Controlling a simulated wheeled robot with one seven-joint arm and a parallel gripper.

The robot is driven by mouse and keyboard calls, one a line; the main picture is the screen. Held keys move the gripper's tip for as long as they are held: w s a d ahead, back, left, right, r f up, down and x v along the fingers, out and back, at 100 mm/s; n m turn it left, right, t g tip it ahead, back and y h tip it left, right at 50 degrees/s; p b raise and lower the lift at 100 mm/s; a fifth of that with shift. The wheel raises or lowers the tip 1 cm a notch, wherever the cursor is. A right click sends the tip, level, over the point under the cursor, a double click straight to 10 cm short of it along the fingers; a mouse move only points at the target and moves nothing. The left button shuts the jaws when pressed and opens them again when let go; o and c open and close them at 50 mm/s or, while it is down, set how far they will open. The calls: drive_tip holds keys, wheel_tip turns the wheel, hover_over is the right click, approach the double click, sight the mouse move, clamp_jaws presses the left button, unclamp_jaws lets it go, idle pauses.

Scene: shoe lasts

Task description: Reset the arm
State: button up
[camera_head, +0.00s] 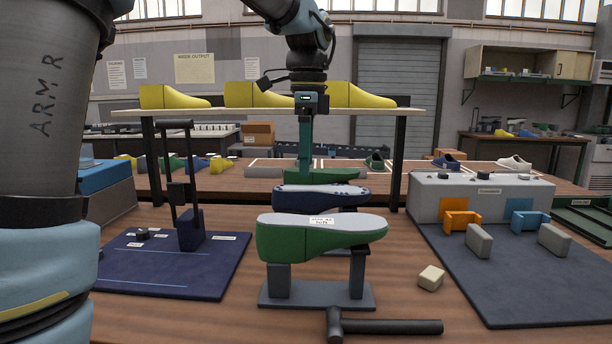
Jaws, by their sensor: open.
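My arm comes down from the top middle of the head view. My gripper (305,150) points straight down as a narrow teal shape, and its jaws are open. Its lower end meets the outline of a dark green last (335,175) in the picture; I cannot tell whether they touch. In front of that is a dark blue last (320,196) with light dots along its edge. Nearest is a grey-topped green last (318,238) with a white label, sitting on a grey stand (318,295). I see nothing held between the jaws.
A raised shelf (270,111) with yellow lasts (252,96) crosses behind my gripper. A blue mat (165,270) with an upright fixture (190,225) is left. A grey control box (480,195) and dark mat (520,290) are right. A cream block (431,277) and dark T-handled tool (390,327) lie in front.

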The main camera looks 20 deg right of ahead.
drive_tip(key=shift+r, duration=0.15)
idle(0.3)
drive_tip(key=a+f+n, duration=0.1)
drive_tip(key=a, duration=0.1)
drive_tip(key=w+a+f+n, duration=0.1)
drive_tip(key=a+f, duration=0.1)
drive_tip(key=w+a+f+n, duration=0.1)
drive_tip(key=a+f+n, duration=0.1)
drive_tip(key=shift+w+f, duration=0.15)
drive_tip(key=shift+f, duration=0.1)
drive_tip(key=s+a+f+n, duration=0.3)
drive_tip(key=a+f+n, duration=0.5)
drive_tip(key=a, duration=0.4)
drive_tip(key=s+a+f+n+t, duration=0.1)
drive_tip(key=s+a+f+n, duration=0.2)
drive_tip(key=a+f+n, duration=0.6)
drive_tip(key=a+n, duration=0.1)
drive_tip(key=a, duration=0.2)
drive_tip(key=shift+s+a+t, duration=0.15)
drive_tip(key=shift+t, duration=0.15)
